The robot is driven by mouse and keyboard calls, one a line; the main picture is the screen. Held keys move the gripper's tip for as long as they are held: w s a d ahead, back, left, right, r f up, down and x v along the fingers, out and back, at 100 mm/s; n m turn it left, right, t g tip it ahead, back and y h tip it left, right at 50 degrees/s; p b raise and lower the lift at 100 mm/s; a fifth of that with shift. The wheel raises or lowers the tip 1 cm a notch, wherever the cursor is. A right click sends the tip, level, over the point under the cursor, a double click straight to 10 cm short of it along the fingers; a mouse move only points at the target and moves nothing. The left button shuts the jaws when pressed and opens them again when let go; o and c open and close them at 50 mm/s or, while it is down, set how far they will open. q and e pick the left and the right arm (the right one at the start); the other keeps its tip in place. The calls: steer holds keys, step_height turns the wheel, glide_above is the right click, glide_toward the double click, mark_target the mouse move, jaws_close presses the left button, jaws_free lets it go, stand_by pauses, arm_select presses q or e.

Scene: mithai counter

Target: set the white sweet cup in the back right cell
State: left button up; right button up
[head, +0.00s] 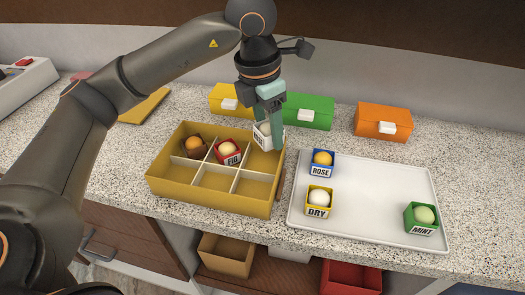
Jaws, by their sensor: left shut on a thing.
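My left gripper (270,112) is shut on the white sweet cup (262,135), which has a dark-lettered label, partly hidden by the fingers. The cup is at the back right corner of the yellow divided box (208,202); I cannot tell whether it hangs above the back right cell or is partly inside. A brown cup (193,149) sits in the back left cell and a red FIG cup (229,154) in the back middle cell. The front cells are empty. My right gripper is not in view.
A white tray (368,205) at right holds the blue ROSE cup (321,165), yellow DRY cup (318,202) and green MINT cup (421,218). Yellow (228,100), green (309,111) and orange (382,122) lidded boxes stand behind. The tray's middle is clear.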

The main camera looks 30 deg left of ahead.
mark_target(257, 128)
arm_select(q)
steer(key=shift+s+a+f, duration=0.25)
steer(key=shift+a+f, duration=0.4)
steer(key=shift+f, duration=0.15)
steer(key=shift+w+d+f, duration=0.1)
steer(key=shift+f, duration=2.6)
steer(key=shift+f+b, duration=0.2)
steer(key=shift+b, duration=0.15)
steer(key=o, duration=1.1)
steer(key=shift+r, duration=0.65)
steer(key=r, duration=0.3)
steer(key=s+r+p, duration=0.1)
steer(key=r, duration=0.3)
steer(key=a+r, duration=0.1)
steer(key=r, duration=0.3)
steer(key=shift+s, duration=0.3)
